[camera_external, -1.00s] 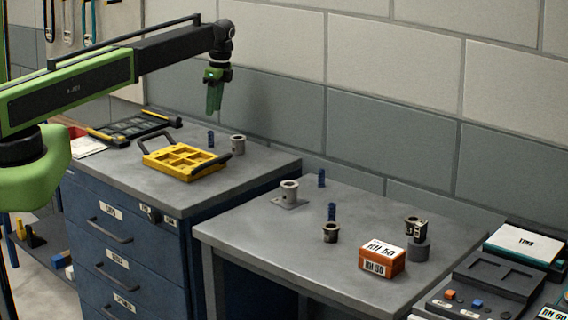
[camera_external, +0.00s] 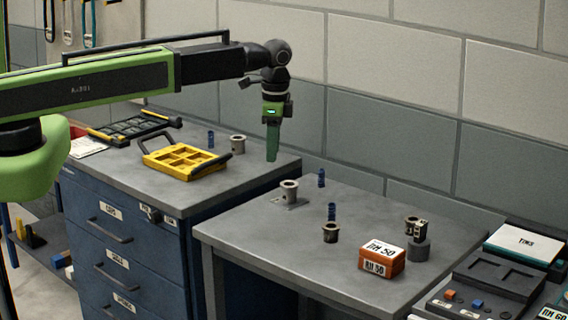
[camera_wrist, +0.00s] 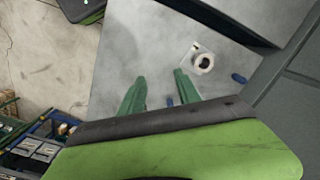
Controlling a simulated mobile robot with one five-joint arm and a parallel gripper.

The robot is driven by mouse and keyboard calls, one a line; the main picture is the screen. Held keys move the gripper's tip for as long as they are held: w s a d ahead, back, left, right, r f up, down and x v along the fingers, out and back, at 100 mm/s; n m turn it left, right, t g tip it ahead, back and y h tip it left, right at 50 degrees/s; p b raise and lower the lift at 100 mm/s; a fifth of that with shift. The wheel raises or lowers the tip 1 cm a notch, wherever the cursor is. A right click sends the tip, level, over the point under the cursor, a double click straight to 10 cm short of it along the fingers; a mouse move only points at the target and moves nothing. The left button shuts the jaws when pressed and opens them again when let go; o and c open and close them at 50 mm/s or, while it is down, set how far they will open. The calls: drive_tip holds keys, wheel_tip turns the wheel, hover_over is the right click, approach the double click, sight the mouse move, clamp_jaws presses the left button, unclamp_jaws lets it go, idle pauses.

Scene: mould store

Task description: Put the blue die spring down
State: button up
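Three small blue die springs stand upright in the external view. One is on the drawer cabinet (camera_external: 211,139), one near the back edge of the grey table (camera_external: 321,178), and one mid-table (camera_external: 332,211). I cannot tell which one the task means. My gripper (camera_external: 272,158) hangs fingers down, in the air, in front of the cabinet's right edge in the picture. In the wrist view my gripper (camera_wrist: 160,76) has its two green fingers apart. A blue spring (camera_wrist: 170,101) shows between them, seemingly on the table below; another spring (camera_wrist: 238,77) lies to the right.
A grey bushing on a square plate (camera_external: 289,191), a dark bushing (camera_external: 331,233), an orange box (camera_external: 382,260) and a dark cylinder (camera_external: 419,250) occupy the table. The cabinet holds a yellow tray (camera_external: 185,162) and another bushing (camera_external: 238,145). The table's front left is clear.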

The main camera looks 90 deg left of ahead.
drive_tip(key=s+d+n, duration=0.1)
drive_tip(key=s+d, duration=0.2)
drive_tip(key=d, duration=1)
drive_tip(key=s+d+n, duration=0.1)
drive_tip(key=s+d, duration=0.3)
drive_tip(key=d, duration=1)
drive_tip(key=shift+d+h, duration=0.25)
drive_tip(key=shift+h, duration=0.05)
wheel_tip(320, 180, down, 8)
drive_tip(key=b, duration=0.8)
drive_tip(key=shift+f, duration=0.1)
